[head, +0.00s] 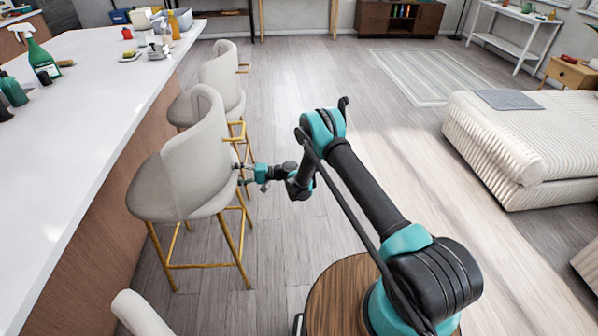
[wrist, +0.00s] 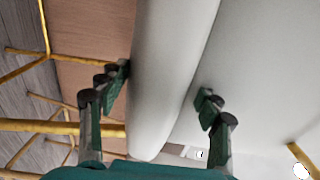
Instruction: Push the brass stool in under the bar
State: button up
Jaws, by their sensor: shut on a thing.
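The brass stool (head: 190,165) has a cream seat, a curved cream backrest and brass legs. It stands upright beside the bar (head: 110,75), its backrest facing away from the bar toward my arm. Its seat's left side reaches close to the bar's edge in the head view; the exact overlap is hard to tell. My gripper (head: 243,173) is at the backrest's right side. In the wrist view my gripper's fingers (wrist: 163,90) straddle the pale backrest (wrist: 170,70) and are shut on it. The fingertips' contact is hidden in the head view.
Another cream stool (head: 222,78) stands just beyond along the bar. The top of a third cream seat back (head: 140,313) shows at the bottom. A ribbed cream couch (head: 530,140) is at right. The wooden floor (head: 310,245) right of the stool is clear.

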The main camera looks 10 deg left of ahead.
jog(key=shift+s+a+f, duration=0.1)
jog(key=shift+a+f, duration=0.05)
jog(key=shift+a, duration=0.1)
jog(key=o, duration=1.9)
jog(key=shift+d, duration=0.15)
jog(key=v, duration=1.2)
